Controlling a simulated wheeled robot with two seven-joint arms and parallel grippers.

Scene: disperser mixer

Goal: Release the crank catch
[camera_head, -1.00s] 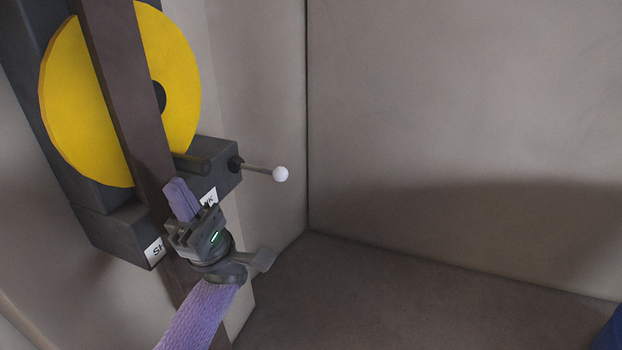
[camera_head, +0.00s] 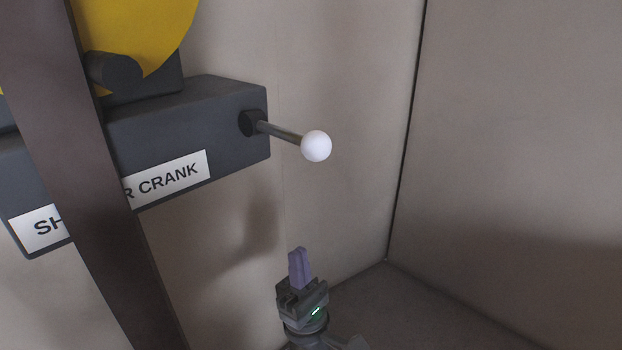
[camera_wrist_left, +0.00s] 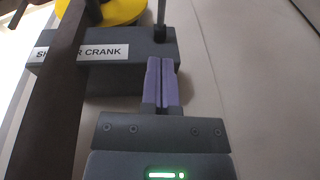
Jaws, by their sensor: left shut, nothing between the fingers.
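The crank catch looks to be the metal lever with a white ball knob (camera_head: 316,146). It sticks out to the right from the end of a dark grey box (camera_head: 190,120) labelled with a partly hidden "CRANK" sign. My left gripper (camera_head: 299,262) is below the knob, apart from it, with its purple fingers pointing up, shut and empty. In the left wrist view the closed fingers (camera_wrist_left: 161,80) point toward the box and the lever's shaft (camera_wrist_left: 161,18), whose knob is out of frame. My right gripper is not in view.
A yellow disc (camera_head: 135,35) with a dark handle (camera_head: 114,72) sits above the box. A dark brown upright bar (camera_head: 85,180) crosses in front and hides part of the label. Beige walls stand behind and at the right. The space around the knob is clear.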

